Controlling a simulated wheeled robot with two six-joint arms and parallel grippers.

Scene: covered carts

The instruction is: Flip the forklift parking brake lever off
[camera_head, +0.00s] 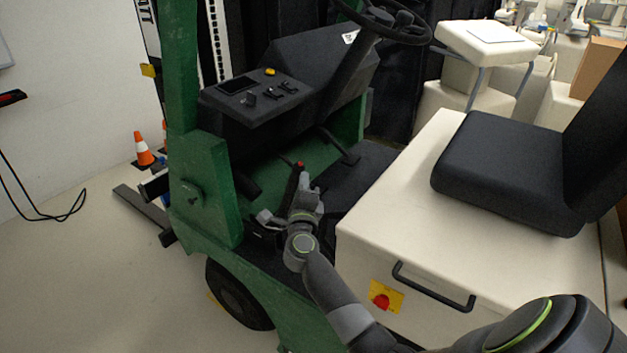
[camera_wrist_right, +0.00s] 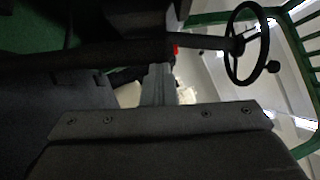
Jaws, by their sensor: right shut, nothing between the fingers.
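The forklift's parking brake lever (camera_head: 293,182) appears to be the dark upright lever with a red tip in the middle of the head view, rising from the footwell. My right gripper (camera_head: 306,182) is beside its upper part, on the right in the picture. In the right wrist view, my right gripper's fingers (camera_wrist_right: 158,72) are together and empty. A red tip (camera_wrist_right: 174,50) shows just beyond them, close to a dark bar. I cannot tell whether the fingers touch the lever. The lever's base is partly hidden by my right arm. My left gripper is not in view.
The green forklift frame (camera_head: 205,190) and black dashboard (camera_head: 260,100) stand left of and above my right arm. The cream seat base (camera_head: 400,210) with a black handle and red knob is close on its right. The steering wheel (camera_head: 385,22) is above.

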